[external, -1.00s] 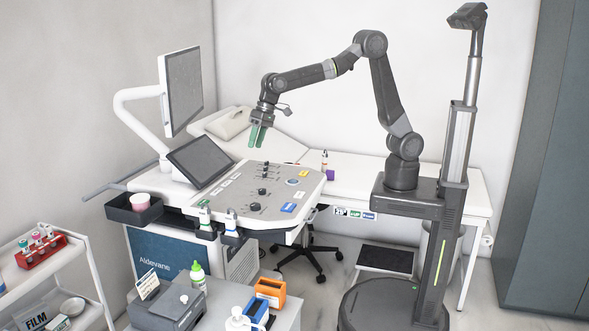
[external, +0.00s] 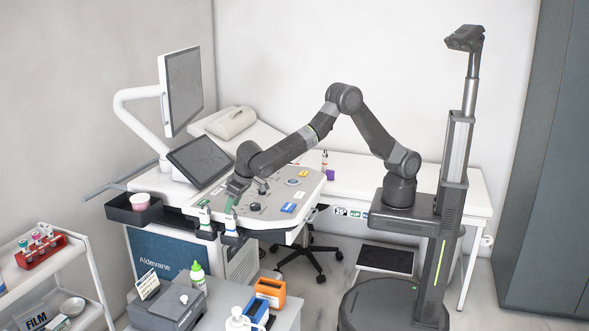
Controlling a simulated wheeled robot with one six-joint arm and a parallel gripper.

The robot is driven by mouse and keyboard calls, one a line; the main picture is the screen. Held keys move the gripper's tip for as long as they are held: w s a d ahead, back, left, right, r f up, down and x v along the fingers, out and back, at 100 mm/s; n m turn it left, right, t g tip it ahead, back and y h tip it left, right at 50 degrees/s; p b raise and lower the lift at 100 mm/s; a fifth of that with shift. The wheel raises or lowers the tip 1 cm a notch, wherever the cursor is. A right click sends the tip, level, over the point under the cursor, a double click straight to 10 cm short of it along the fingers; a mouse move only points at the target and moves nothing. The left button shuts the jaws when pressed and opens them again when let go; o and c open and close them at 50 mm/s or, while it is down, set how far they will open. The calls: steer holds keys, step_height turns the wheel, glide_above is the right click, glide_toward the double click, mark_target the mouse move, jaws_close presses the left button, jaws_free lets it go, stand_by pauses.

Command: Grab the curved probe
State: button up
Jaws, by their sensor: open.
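Two white probes stand upright in dark holders on the near edge of the ultrasound console (external: 270,222). One is the left probe (external: 204,215), the other the right probe (external: 230,222). At this size I cannot tell which is the curved one. My gripper (external: 229,206) is open and points down, its green fingers just above or around the top of the right probe. The arm and fingers partly cover that probe's top, so I cannot tell whether they touch it.
A dark tray with a pink-white cup (external: 140,201) sits at the console's left. The tilted touch screen (external: 199,161) and monitor (external: 181,91) stand behind my gripper. In front is a cart with a green-capped bottle (external: 197,277) and an orange box (external: 270,292).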

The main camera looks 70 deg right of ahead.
mark_target(231, 214)
steer(key=shift+d+p+x, duration=0.2)
steer(key=shift+p+x, duration=0.8)
steer(key=shift+x, duration=2.2)
steer(key=shift+s, duration=0.2)
steer(key=c, duration=1)
